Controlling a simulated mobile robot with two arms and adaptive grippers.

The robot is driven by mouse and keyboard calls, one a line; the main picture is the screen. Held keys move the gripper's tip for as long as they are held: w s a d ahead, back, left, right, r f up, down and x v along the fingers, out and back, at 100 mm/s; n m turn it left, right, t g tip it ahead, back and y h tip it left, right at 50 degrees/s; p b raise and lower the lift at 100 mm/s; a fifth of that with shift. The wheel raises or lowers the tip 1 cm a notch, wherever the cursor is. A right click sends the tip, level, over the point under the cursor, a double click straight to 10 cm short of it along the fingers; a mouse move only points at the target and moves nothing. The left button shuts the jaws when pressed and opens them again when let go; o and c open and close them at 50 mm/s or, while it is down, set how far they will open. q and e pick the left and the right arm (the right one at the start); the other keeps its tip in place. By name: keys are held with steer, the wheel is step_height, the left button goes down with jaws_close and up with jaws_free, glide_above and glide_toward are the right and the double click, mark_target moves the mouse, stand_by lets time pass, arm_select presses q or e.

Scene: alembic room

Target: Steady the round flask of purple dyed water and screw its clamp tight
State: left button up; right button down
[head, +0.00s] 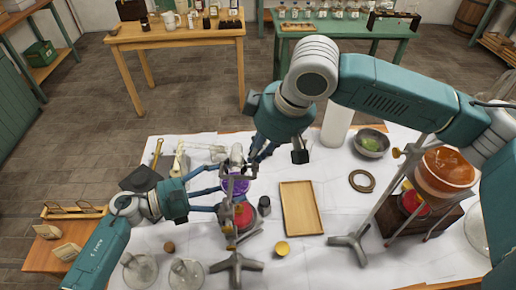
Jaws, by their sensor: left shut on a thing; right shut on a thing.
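The round flask of purple dyed water (235,187) is held upright in a metal stand (236,264) at the middle of the table. A red piece (243,215) is below it. The clamp (236,160) is at the flask's neck, partly hidden by my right gripper. My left gripper (222,198) reaches in from the left, its blue fingers shut on the flask's side. My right gripper (250,162) comes from above right, its fingers shut at the clamp's screw; the screw itself is too small to make out.
A wooden tray (300,208) lies right of the flask, with a dark ring (362,181) and a grey bowl (371,143) beyond. Glass flasks (186,274) and a yellow-topped jar (282,248) are near the front.

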steer(key=m+h, duration=0.1)
steer(key=m, duration=0.2)
steer(key=shift+s+m+t, duration=0.1)
steer(key=shift+m+t, duration=0.2)
steer(key=shift+t, duration=0.1)
steer(key=shift+s+a+m+t+h, duration=0.15)
steer(key=shift+m+t+h, duration=0.25)
steer(key=shift+m, duration=1.2)
steer(key=c, duration=1.7)
jaws_free()
steer(key=shift+o, duration=0.2)
steer(key=a+v, duration=0.1)
steer(key=v, duration=0.6)
steer(key=shift+d+r, duration=0.35)
steer(key=shift+r, duration=0.15)
